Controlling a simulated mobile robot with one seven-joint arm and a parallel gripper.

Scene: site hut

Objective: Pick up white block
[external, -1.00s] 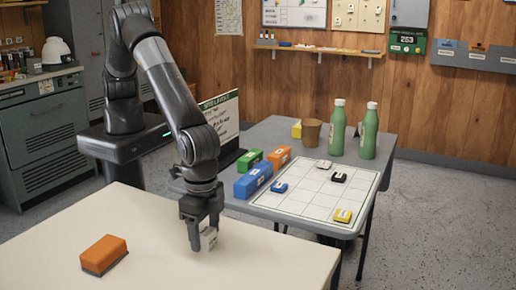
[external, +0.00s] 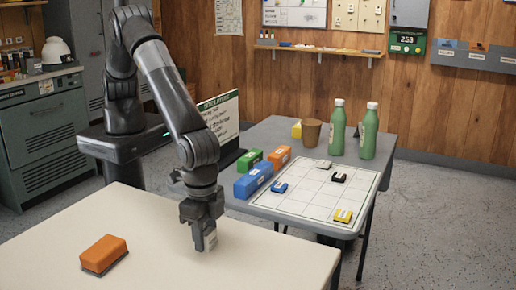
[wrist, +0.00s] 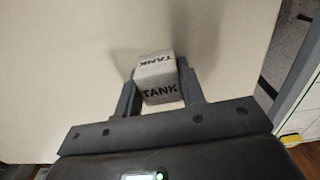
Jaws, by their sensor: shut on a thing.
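The white block (wrist: 158,82) is a pale block lettered "TANK" on two faces. In the wrist view it sits between the two fingers of my gripper (wrist: 159,92), which are shut on it. In the external view my gripper (external: 205,238) points down at the cream table (external: 150,225), near its right part. Only a sliver of the white block (external: 212,239) shows there beside the finger. I cannot tell whether the block touches the table top.
An orange block (external: 104,254) lies on the cream table to the left. Behind, a grey table (external: 266,138) bears a gridded sheet (external: 306,197), a blue block (external: 253,181), green and orange blocks, a brown cup (external: 311,132) and two green bottles (external: 337,128). The cream table between is clear.

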